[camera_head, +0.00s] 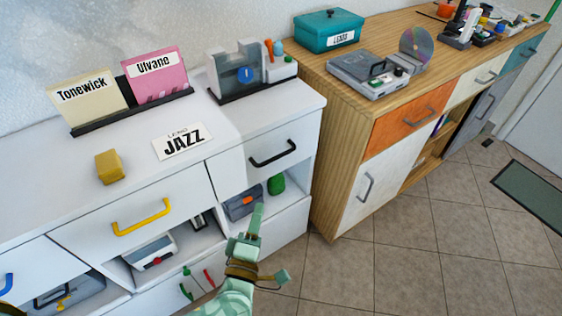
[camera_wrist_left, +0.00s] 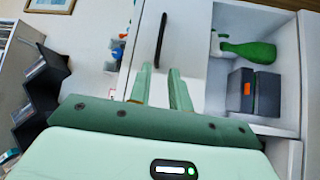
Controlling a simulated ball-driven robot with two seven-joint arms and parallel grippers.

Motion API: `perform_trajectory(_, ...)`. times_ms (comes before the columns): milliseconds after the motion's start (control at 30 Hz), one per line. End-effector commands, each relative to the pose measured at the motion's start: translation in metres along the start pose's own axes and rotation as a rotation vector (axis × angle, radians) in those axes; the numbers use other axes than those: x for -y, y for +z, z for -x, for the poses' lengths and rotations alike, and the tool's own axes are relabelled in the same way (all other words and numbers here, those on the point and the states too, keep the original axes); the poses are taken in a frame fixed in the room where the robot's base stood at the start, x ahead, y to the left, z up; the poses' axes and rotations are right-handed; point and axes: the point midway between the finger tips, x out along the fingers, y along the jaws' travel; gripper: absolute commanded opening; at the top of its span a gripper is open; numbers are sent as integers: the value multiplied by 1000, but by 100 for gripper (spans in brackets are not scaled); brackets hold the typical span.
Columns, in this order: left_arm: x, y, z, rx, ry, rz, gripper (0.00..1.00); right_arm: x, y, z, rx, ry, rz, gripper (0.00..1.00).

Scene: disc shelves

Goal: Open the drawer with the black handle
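The black handle (camera_head: 273,154) sits on a white drawer front (camera_head: 301,138) at the right end of the white cabinet. The drawer looks shut. My left gripper (camera_head: 270,243) is open and empty, below and in front of the handle in the head view. In the left wrist view, the black handle (camera_wrist_left: 160,40) stands upright in the picture on the white drawer front (camera_wrist_left: 188,35). There, the fingertips of my left gripper (camera_wrist_left: 160,70) lie either side of the handle's near end in the picture, with no clear contact. My right gripper is not in view.
Below the drawer, an open compartment holds a dark grey box (camera_head: 243,204) and a green bottle (camera_head: 276,184). A drawer with a yellow handle (camera_head: 140,218) is to the left. A wooden cabinet (camera_head: 330,172) stands on the right. Tiled floor (camera_head: 400,250) is clear in front.

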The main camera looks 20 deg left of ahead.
Motion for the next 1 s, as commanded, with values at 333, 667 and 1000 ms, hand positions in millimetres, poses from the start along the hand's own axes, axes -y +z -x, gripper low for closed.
perform_trajectory(333,3,-2,-60,-10,3,8,20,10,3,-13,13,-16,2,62)
perform_trajectory(667,3,-2,-137,-8,1,4,20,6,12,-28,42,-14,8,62)
perform_trajectory(1000,1,-2,-162,-7,1,4,20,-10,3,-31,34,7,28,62)
